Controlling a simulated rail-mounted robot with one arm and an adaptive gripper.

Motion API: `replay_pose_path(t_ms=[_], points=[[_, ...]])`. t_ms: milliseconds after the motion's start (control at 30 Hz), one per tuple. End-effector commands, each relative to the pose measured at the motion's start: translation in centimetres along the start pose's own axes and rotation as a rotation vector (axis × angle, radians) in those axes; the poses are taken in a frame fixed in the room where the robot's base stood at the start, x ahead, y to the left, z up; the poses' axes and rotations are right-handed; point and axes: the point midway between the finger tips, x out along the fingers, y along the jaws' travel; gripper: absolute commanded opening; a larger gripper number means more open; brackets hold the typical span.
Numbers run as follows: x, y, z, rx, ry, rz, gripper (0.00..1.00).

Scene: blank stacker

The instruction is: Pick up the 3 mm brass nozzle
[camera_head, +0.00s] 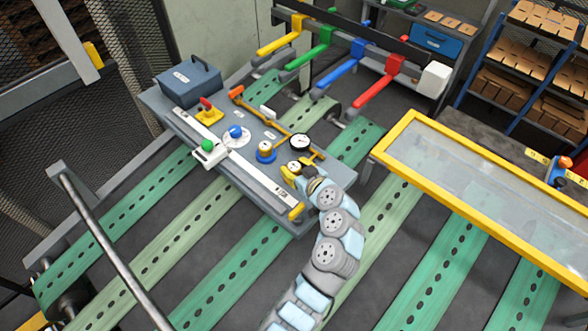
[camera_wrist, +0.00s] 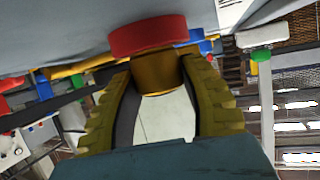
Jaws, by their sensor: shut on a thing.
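In the wrist view, a brass nozzle (camera_wrist: 158,72) with a wide red collar (camera_wrist: 148,36) sits between the two ribbed yellow fingers of my gripper (camera_wrist: 165,85). The fingers close on its brass body from both sides, and the red collar shows beyond their tips. No size marking is legible on it. In the head view my gripper (camera_head: 296,174) is at the right end of the grey workbench plate (camera_head: 215,172), close to the round dial gauge (camera_head: 300,141). The held nozzle is hard to make out there. Another brass piece with a blue collar (camera_head: 266,152) stands on the plate.
A yellow-framed panel (camera_head: 405,128) lies to the right. Perforated green belts run below.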

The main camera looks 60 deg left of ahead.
Motion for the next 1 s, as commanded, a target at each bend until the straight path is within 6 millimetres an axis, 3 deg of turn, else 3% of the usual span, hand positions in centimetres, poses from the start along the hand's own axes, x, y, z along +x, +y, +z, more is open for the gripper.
replay_pose_path(t_ms=[167,367,833,1000], points=[[-0.2,0.0,-0.6,-0.002,0.001,-0.001,0.03],[-1.4,-0.1,-3.0,-0.004,0.003,0.002,0.03],[-6.7,-3.7,-7.0,-0.005,0.004,0.004,0.03],[-8.2,-5.2,-7.2,-0.001,0.002,0.002,0.03]])
